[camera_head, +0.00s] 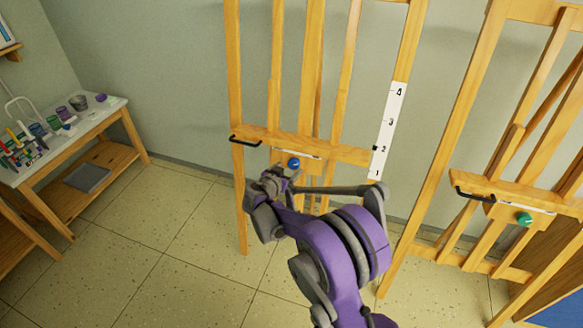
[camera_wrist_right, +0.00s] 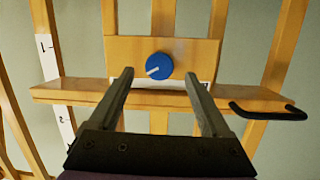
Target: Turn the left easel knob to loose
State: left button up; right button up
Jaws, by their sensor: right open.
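The left easel (camera_head: 313,80) is a wooden stand with a cross ledge. Its blue round knob (camera_head: 293,163) sits just below the ledge in the head view. In the right wrist view the knob (camera_wrist_right: 158,66) is on a wooden block, and its white pointer mark slants to the lower left. My right gripper (camera_head: 276,180) is close to the knob. In the wrist view its fingers (camera_wrist_right: 158,82) are spread, one to each side of the knob's position, with nothing between them. I see no contact. My left gripper is out of view.
A black hook-like handle (camera_head: 245,141) sticks out at the ledge's left end. A white number scale (camera_head: 388,130) is on the easel's right post. A second easel (camera_head: 465,110) with a green knob (camera_head: 524,219) stands right. A table with art supplies (camera_head: 105,112) stands left.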

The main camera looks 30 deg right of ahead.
aim_at(293, 165)
jog(key=shift+x, duration=1.9)
grip_shut()
